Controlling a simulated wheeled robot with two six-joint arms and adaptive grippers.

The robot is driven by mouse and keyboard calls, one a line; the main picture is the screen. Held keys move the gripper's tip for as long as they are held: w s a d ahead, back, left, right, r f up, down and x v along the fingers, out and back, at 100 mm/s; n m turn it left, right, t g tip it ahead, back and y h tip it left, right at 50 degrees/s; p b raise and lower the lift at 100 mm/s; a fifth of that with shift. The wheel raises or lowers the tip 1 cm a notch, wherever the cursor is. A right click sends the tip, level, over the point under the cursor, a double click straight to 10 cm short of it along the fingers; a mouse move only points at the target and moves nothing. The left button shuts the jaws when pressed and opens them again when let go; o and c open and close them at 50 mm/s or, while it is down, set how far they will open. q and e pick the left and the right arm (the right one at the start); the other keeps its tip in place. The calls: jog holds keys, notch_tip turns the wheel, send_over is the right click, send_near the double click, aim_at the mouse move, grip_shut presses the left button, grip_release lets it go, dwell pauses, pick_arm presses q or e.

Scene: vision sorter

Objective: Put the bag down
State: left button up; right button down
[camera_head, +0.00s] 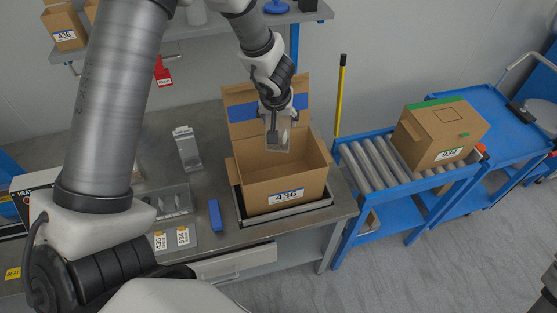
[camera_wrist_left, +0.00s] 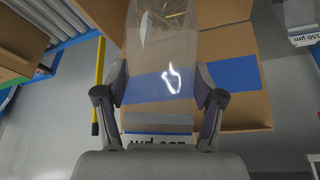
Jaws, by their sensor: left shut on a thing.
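My left gripper (camera_head: 276,112) points down over the open cardboard box and is shut on a clear plastic bag (camera_head: 279,141). The bag hangs upright at the box's opening, near its back flap. In the left wrist view, the bag (camera_wrist_left: 165,60) extends from between the fingers of the left gripper (camera_wrist_left: 163,100), with a printed label near the fingers. I cannot tell whether the bag touches the box. My right gripper is not in view.
The box sits on a dark framed platform (camera_head: 240,218) at the bench's right end. A roller conveyor (camera_head: 372,168) carries a closed box (camera_head: 440,133).

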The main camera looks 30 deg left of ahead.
pick_arm(q)
notch_tip(320, 180, down, 11)
jog(key=b, duration=1)
jog(key=shift+w+r, duration=0.15)
notch_tip(320, 180, down, 10)
jog(key=b, duration=0.8)
jog(key=o, duration=1.3)
jog(key=p+v, duration=0.6)
jog(key=v, duration=0.6)
jog(key=shift+w+r, duration=0.1)
jog(key=shift+r, duration=0.05)
